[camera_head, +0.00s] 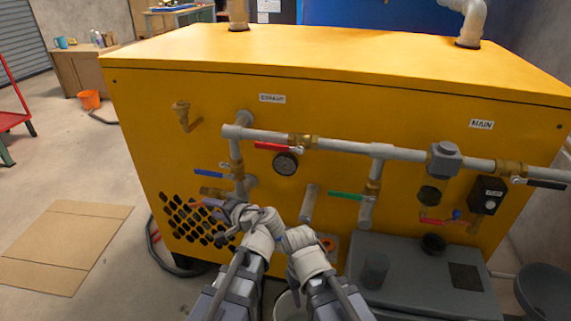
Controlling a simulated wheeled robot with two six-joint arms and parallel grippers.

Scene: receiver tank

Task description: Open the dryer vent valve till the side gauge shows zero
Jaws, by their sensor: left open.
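The yellow cabinet (380,105) carries grey pipes with several lever valves. A blue lever (210,173) is on the left vertical pipe, beside a small, partly hidden label. A red lever (274,147) lies along the horizontal pipe, with a round gauge (286,163) just below; its reading is too small to tell. A green lever (346,196) is on the middle branch. I cannot tell which valve is the dryer vent. My left gripper (212,204) is open below the blue lever, near a brass fitting. My right wrist (303,250) is beside it; its fingers cannot be made out.
A label reading MAIN (482,124) is above a black lever (546,184) at right. A small red lever (433,221) is below a bowl-shaped filter. A dark grey box (420,275) stands in front at right. Flat cardboard (60,245) lies on the left floor.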

